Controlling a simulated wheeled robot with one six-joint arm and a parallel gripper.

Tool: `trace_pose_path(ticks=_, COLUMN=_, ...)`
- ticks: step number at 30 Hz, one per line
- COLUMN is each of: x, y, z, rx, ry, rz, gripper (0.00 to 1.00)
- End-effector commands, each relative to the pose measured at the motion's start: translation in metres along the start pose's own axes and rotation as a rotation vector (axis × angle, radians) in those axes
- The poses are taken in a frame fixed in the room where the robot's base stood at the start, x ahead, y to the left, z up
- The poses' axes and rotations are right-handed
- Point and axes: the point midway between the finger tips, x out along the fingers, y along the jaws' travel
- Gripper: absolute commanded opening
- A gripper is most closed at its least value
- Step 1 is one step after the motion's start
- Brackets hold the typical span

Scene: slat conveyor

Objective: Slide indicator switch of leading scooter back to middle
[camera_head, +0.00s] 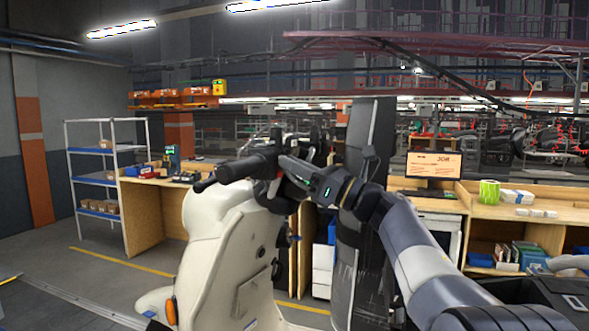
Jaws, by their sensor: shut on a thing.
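The leading scooter (232,258) is cream white and stands left of centre, with its front panel and an orange side light in view. Its black handlebar grip (240,169) points left, with a dark lever below it. My gripper (284,172) comes in from the right, at the dark switch housing at the grip's inner end. It is shut at the indicator switch. The switch itself is too small and too covered by the fingers to see, so I cannot tell its position.
A tall dark panel (364,140) stands upright just behind my wrist. Wooden workbenches (150,212) are behind on the left and right, one with a monitor (433,165). A shelf rack (98,180) stands far left. The floor at left is clear.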

Motion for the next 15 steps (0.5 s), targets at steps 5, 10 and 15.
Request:
trace_pose_path(ticks=5, x=0.0003, y=0.0003, z=0.0008, rx=0.000, ry=-0.001, rz=0.000, gripper=0.25)
trace_pose_path(ticks=10, x=0.0002, y=0.0003, z=0.0006, rx=0.000, ry=-0.001, rz=0.000, gripper=0.36)
trace_pose_path(ticks=15, x=0.0001, y=0.0002, z=0.0004, rx=0.000, ry=-0.001, rz=0.000, gripper=0.36)
